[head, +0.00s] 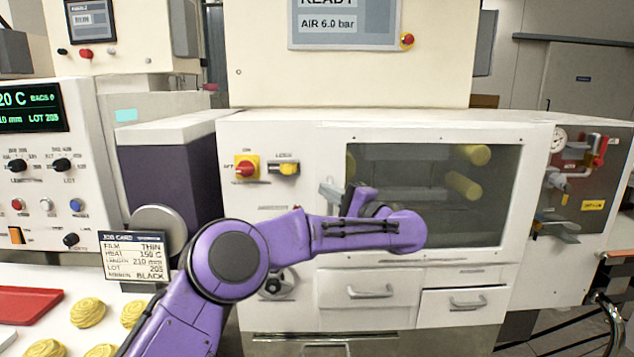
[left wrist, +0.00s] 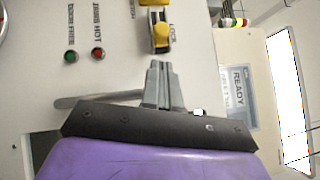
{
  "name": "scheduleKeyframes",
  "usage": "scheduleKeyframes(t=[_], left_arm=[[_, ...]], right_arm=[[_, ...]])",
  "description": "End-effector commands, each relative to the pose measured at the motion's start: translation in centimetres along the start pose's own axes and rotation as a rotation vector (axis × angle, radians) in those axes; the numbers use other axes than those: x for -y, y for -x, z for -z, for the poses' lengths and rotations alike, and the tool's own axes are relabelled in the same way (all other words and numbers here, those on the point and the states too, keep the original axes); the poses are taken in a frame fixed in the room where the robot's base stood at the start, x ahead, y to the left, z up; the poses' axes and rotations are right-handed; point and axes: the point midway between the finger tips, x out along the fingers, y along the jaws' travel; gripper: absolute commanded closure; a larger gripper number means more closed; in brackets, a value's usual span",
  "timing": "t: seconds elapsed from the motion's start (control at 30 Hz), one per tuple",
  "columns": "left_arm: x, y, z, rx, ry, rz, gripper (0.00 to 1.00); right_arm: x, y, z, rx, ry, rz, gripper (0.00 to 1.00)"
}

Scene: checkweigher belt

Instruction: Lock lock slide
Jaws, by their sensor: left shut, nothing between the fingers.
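The lock slide (head: 287,169), with a yellow knob under a LOCK label, is on the white machine front, right of a red and yellow rotary switch (head: 246,167). In the left wrist view the lock slide (left wrist: 160,35) shows just beyond my fingertips. My left gripper (head: 328,190) is right of and a little below the slide; its grey fingers also show in the left wrist view (left wrist: 158,66). They are shut and empty, pointing towards the slide, seemingly with a small gap. My purple forearm hides part of the machine front. My right gripper is not in view.
A windowed door (head: 430,195) with yellow rollers behind it is right of the slide. A grey bar (left wrist: 95,100), probably its handle, runs close to my left gripper. Green (left wrist: 70,57) and red (left wrist: 98,54) lamps sit nearby. Drawers (head: 368,292) are below.

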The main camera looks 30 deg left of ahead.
Motion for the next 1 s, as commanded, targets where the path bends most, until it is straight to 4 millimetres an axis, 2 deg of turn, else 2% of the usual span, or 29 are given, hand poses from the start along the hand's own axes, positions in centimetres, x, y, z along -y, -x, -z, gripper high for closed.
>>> scheduleKeyframes(t=[0.2,0.43,0.6,0.87,1.0], left_arm=[[0.5,-4.6,-0.2,0.004,-0.003,-0.002,1.0],[0.3,-8.1,-0.1,0.001,-0.003,0.0,1.0],[0.1,-8.8,0.0,0.0,-0.003,0.001,1.0],[0.0,-8.8,0.0,0.0,-0.003,0.001,1.0],[-0.3,-8.5,0.3,-0.01,0.001,0.002,1.0]], right_arm=[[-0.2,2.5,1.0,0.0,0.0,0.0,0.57],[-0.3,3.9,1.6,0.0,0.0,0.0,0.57],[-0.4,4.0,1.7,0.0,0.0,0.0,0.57],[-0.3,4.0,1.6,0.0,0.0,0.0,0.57],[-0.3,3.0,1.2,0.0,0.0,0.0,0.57]])
